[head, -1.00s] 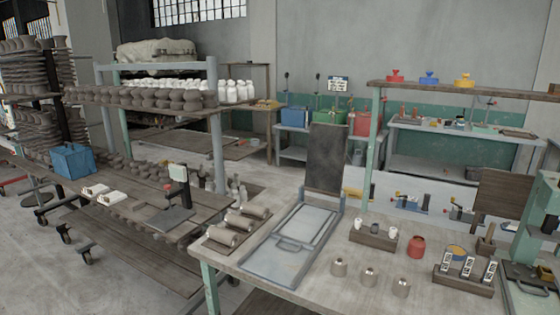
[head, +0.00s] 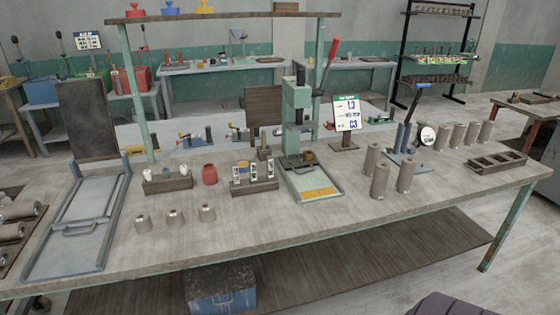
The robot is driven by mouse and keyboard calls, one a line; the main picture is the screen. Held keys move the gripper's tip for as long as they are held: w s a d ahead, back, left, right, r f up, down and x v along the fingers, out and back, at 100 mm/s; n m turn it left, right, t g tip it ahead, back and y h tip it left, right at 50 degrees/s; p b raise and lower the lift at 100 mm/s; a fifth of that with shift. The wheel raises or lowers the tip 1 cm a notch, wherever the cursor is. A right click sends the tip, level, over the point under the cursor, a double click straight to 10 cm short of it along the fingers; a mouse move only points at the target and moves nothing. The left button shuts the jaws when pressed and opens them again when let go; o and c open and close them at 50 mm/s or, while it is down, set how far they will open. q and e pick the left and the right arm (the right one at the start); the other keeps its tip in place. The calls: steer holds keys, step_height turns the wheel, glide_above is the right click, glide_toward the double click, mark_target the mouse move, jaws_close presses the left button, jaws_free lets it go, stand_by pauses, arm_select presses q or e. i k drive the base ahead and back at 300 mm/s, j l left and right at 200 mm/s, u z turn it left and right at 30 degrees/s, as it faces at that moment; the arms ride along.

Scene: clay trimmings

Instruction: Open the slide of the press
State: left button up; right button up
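A pale green press (head: 297,100) with a red lever (head: 331,52) stands upright near the middle of the workbench. Its flat base (head: 312,183) extends toward the front edge and has a yellow strip. A grey-blue flat frame (head: 30,274) lies at the bench's left end, with a pale sliding panel (head: 88,205) and a bar handle (head: 79,229) across it. A dark upright board (head: 87,120) stands behind this frame. I cannot tell which of these parts is the slide. Neither of my grippers shows.
Several small metal weights (head: 174,219) and a red jar (head: 210,174) stand between frame and press. Grey cylinders (head: 380,180), a blue-levered device (head: 408,135) and a dark tray (head: 497,162) are to the right. A blue crate (head: 222,298) is under the bench.

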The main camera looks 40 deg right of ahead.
mark_target(306, 159)
steer(key=z, duration=1.55)
